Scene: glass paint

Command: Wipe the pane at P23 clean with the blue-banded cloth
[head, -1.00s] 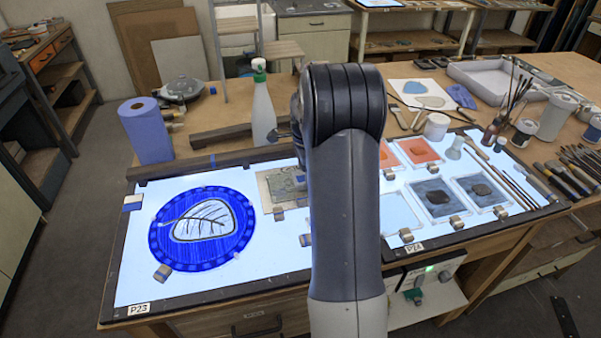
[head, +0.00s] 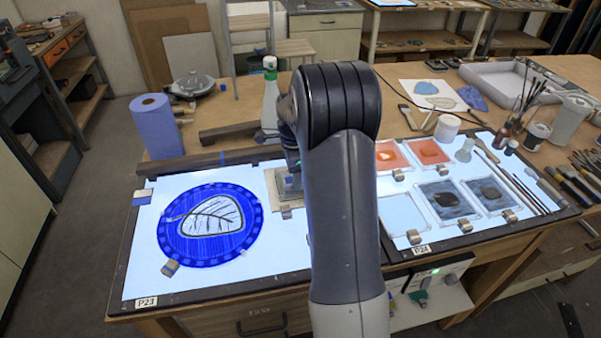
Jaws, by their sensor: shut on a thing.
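A round pane (head: 168,233) with a deep blue painted ring and a pale leaf with dark veins lies on the lit panel labelled P23 (head: 147,302). To its right lies a small beige-edged piece (head: 272,184), partly hidden behind my arm. My gripper (head: 290,178) is low over this piece, to the right of the round pane and mostly hidden by my own arm. It is shut on a small greyish thing (head: 290,186), possibly the cloth. I cannot make out a blue band on it.
A blue paper roll (head: 156,128) and a green-topped spray bottle (head: 270,100) stand behind the panel, near a dark wooden bar (head: 190,163). Small clips sit around the round pane. The P24 panel (head: 421,250) on the right holds several small panes and brushes.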

